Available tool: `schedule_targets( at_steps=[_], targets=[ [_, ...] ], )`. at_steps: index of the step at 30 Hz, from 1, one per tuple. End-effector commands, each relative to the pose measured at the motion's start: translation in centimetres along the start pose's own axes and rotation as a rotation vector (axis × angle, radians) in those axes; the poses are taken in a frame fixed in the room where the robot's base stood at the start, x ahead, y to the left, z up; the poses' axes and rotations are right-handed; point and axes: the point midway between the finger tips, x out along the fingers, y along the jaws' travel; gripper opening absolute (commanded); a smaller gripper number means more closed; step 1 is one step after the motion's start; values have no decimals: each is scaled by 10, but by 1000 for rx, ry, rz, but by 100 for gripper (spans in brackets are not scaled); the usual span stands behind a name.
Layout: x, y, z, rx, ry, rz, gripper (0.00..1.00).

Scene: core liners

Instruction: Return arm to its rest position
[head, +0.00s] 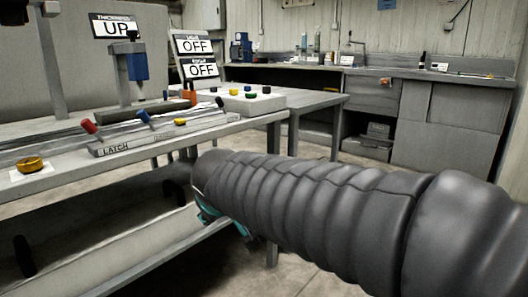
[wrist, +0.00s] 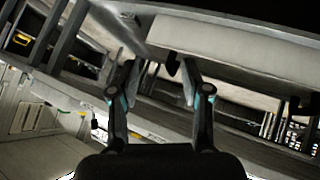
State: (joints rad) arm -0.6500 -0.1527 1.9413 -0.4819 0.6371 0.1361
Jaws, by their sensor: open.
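My arm, in a dark ribbed sleeve, reaches across the lower right of the head view and ends beside the front of the workbench (head: 120,160). In the head view my gripper is mostly hidden behind the sleeve; only a teal and dark part shows below its end. In the wrist view my gripper (wrist: 160,85) has its two fingers spread apart with nothing between them. The fingers point toward the bench frame and a pale shelf. Whether they touch it, I cannot tell.
The bench holds a latch rail (head: 160,137) with red and blue handles, a yellow knob (head: 30,164) and a block with coloured buttons (head: 245,98). Signs read UP (head: 116,27) and OFF (head: 194,46). A grey counter (head: 400,72) stands at the back. Open floor (head: 315,150) lies between.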

Motion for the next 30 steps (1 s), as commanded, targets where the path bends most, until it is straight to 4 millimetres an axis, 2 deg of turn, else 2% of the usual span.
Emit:
schedule_targets(
  at_steps=[1,6,9,13,15,17,21,25,30],
  targets=[
    [-13,12,29,44,-63,-7,48],
    [-52,27,132,213,-263,-52,48],
    [-82,30,185,334,-349,-74,48],
    [-119,29,236,501,-410,-79,48],
    [-136,32,254,585,-412,-62,48],
    [-149,37,263,638,-401,-34,48],
    [-172,57,268,708,-364,37,48],
    [-179,66,271,736,-355,66,48],
    [-179,68,272,741,-357,69,48]
  ],
)
